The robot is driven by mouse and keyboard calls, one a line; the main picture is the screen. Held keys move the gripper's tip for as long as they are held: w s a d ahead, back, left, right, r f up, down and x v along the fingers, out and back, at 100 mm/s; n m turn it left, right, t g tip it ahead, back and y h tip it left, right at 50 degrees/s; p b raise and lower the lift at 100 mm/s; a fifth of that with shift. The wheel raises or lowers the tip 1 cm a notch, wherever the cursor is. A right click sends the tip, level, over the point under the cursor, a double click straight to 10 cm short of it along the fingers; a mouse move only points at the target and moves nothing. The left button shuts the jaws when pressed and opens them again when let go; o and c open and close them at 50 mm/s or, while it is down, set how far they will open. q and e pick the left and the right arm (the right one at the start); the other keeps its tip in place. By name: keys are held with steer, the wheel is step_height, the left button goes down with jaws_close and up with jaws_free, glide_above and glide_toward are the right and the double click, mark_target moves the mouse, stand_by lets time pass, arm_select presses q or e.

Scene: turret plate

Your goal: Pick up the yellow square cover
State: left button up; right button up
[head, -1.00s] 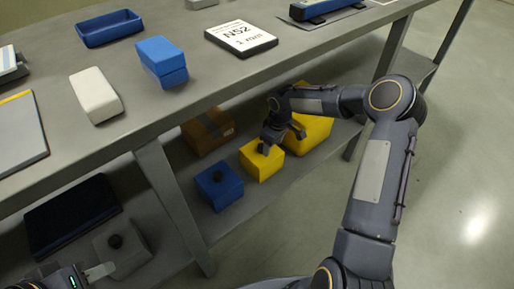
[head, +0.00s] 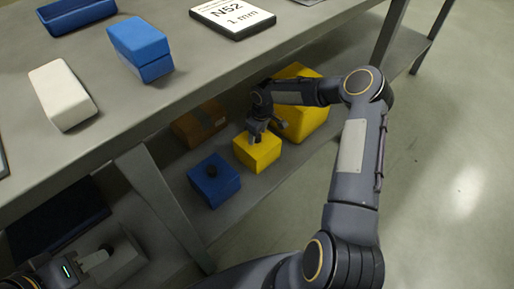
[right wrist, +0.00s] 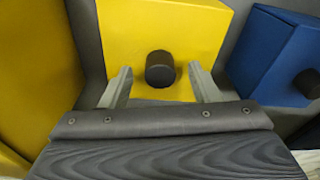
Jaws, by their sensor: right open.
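The yellow square cover (head: 257,155) sits on the lower shelf, with a dark round knob on top. It fills the upper middle of the right wrist view (right wrist: 160,30), where its black knob (right wrist: 160,69) shows clearly. My right gripper (right wrist: 161,85) is open, with one finger on each side of the knob and gaps between. In the head view my right gripper (head: 257,134) is at the top of the cover and hides part of it. My left gripper (head: 97,260) is at the lower left, partly in view, and its jaw state is unclear.
A blue cover (head: 214,181) with a black knob stands left of the yellow one. A larger yellow box (head: 303,115) and a brown box (head: 199,124) stand behind on the shelf. A grey cover (head: 125,258) is near my left gripper. The tabletop overhangs the shelf.

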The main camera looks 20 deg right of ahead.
steer(key=shift+c, duration=0.4)
jaws_close()
steer(key=shift+r, duration=0.1)
